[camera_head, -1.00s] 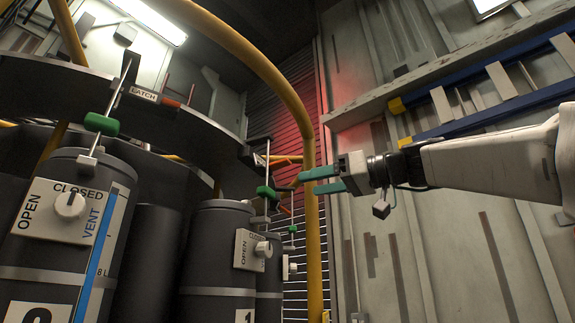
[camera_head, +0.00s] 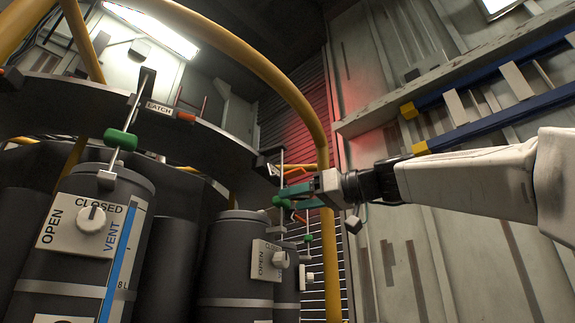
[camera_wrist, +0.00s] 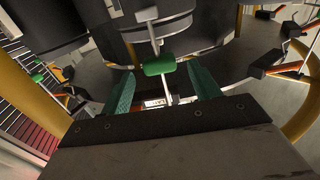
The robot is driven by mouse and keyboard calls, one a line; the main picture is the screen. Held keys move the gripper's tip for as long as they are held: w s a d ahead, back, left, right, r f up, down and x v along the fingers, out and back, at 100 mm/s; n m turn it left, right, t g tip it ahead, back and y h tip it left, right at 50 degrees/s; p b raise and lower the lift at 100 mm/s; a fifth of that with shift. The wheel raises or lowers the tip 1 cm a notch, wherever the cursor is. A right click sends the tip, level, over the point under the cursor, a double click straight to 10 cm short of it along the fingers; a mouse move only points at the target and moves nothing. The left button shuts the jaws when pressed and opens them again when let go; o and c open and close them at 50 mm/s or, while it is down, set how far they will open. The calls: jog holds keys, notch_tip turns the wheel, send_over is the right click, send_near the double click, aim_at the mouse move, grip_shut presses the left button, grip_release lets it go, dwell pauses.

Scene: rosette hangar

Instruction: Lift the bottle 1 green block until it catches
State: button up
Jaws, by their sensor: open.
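The bottle 1 green block (camera_head: 280,202) sits on a thin upright rod above bottle 1 (camera_head: 232,262), a dark grey cylinder partly cut off by the frame. My gripper (camera_head: 291,198) is at the block, coming from the right. In the wrist view the green block (camera_wrist: 159,64) shows at the gap between two teal fingers, one on each side. The fingers are apart, with a gap visible on both sides of the block. Whether the block is fully between the fingertips or just beyond them, I cannot tell.
A nearer bottle (camera_head: 75,240) at left has its own green block (camera_head: 120,139) on a rod. Another green block (camera_head: 308,238) shows behind bottle 1. A curved dark ledge marked LATCH (camera_head: 160,108) runs above. A yellow post (camera_head: 331,265) stands close behind my gripper.

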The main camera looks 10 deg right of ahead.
aim_at(287, 202)
jog(key=shift+x, duration=1.45)
jog(key=shift+w+a, duration=0.1)
